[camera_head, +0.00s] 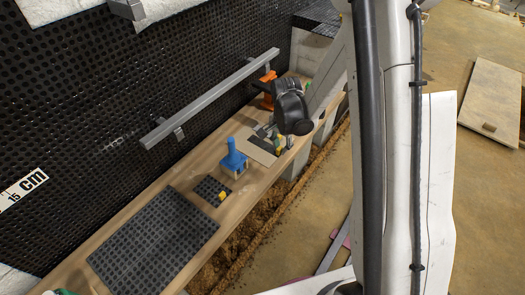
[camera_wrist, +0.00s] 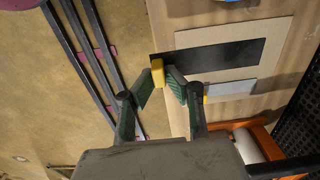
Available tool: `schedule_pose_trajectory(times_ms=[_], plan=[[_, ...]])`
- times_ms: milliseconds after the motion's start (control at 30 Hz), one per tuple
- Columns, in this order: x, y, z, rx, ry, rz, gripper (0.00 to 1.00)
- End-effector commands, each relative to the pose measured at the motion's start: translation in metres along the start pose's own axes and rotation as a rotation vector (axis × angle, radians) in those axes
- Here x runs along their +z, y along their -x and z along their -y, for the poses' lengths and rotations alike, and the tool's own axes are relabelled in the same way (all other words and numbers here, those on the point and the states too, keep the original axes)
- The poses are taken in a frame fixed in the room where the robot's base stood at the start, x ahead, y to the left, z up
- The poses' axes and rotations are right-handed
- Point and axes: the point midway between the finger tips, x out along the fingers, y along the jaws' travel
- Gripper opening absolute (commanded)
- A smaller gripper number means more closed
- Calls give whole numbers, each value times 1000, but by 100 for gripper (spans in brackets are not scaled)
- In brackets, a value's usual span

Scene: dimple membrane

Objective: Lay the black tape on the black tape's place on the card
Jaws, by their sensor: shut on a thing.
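The black tape (camera_wrist: 222,54) is a flat dark strip with a yellow tab (camera_wrist: 157,72) at its left end in the wrist view. My gripper (camera_wrist: 164,76), with green fingers, is shut on this tab. The strip stretches over the pale card (camera_wrist: 276,32), and its tab end sticks out past the card's left edge. I cannot tell whether the strip touches the card. The tape's place on the card is not distinguishable. In the head view, the card (camera_head: 262,155) lies on the wooden plank, with my gripper (camera_head: 280,142) at its right end, partly hidden by my wrist.
A pale grey strip (camera_wrist: 232,87) lies beside the black one. A blue handled tool (camera_head: 234,160), a small black piece with a yellow tab (camera_head: 211,190) and a large dimpled sheet (camera_head: 155,238) are on the plank. An orange clamp (camera_head: 266,90) stands behind. A metal rail (camera_head: 212,100) runs along the dimpled wall.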

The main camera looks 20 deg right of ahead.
Motion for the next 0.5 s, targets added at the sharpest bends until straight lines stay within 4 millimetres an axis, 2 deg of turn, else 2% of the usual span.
schedule_pose_trajectory(times_ms=[33,300,500], plan=[[-4,-9,11,0,2,0,0],[-21,-40,59,0,2,0,0],[-28,-51,78,0,2,0,0]])
